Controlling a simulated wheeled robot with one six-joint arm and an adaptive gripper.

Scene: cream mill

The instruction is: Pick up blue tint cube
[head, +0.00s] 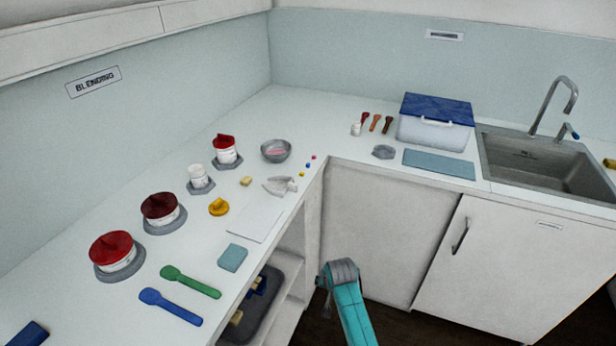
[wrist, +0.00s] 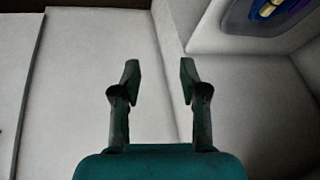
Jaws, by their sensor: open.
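The blue tint cube (head: 302,173) is very small in the head view. It lies on the white counter near its front edge, at the inner corner, in a short row with a yellow cube (head: 308,166) and a pink-red one (head: 313,157). My gripper (wrist: 160,72) is open and empty in the wrist view, with pale cabinet surfaces behind it. The cube does not show in the wrist view. In the head view my teal arm is low in front of the counter, below and apart from the cube; the fingers cannot be made out there.
A white spouted piece (head: 279,186) lies just left of the cubes, and a grey bowl (head: 276,151) stands behind them. Red-lidded jars, spatulas and a yellow lid fill the left counter. A dark tray (head: 262,310) sits on a shelf below.

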